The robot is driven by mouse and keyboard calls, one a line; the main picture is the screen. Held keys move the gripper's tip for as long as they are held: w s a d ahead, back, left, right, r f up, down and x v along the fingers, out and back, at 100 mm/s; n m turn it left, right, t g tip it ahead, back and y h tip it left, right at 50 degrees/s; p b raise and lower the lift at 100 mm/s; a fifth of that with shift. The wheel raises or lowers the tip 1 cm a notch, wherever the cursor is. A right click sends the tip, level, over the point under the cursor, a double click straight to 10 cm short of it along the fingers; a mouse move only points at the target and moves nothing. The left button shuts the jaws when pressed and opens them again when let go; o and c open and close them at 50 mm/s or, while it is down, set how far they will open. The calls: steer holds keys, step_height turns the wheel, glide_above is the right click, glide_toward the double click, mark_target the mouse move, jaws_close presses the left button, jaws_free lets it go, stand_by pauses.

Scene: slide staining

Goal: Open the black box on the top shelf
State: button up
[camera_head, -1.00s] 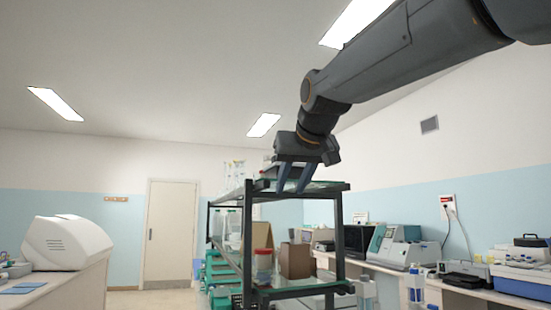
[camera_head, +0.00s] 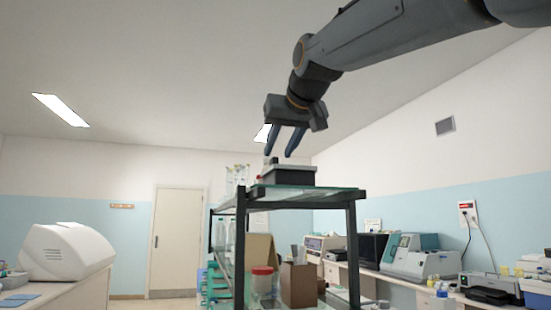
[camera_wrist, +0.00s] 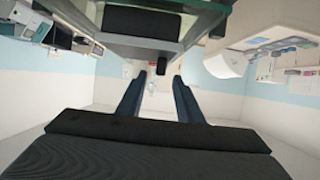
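The black box (camera_head: 288,176) sits on the glass top shelf (camera_head: 335,191) of the black-framed rack, near its front end. Its lid looks shut, with a lighter grey rim along the upper edge. The fingertips appear just over the box, with a small gap. The dark box (camera_wrist: 143,20) shows at the top of that view.
A small red-topped item (camera_head: 260,177) is by the box's left side. A lower shelf holds a red-lidded jar (camera_head: 262,281) and brown cardboard boxes (camera_head: 299,285). Benches with instruments stand at left and right.

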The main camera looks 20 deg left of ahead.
mark_target(274, 159)
steer(key=shift+p+x, duration=0.8)
steer(key=shift+x, duration=1.9)
steer(key=shift+s, duration=0.1)
jaws_close()
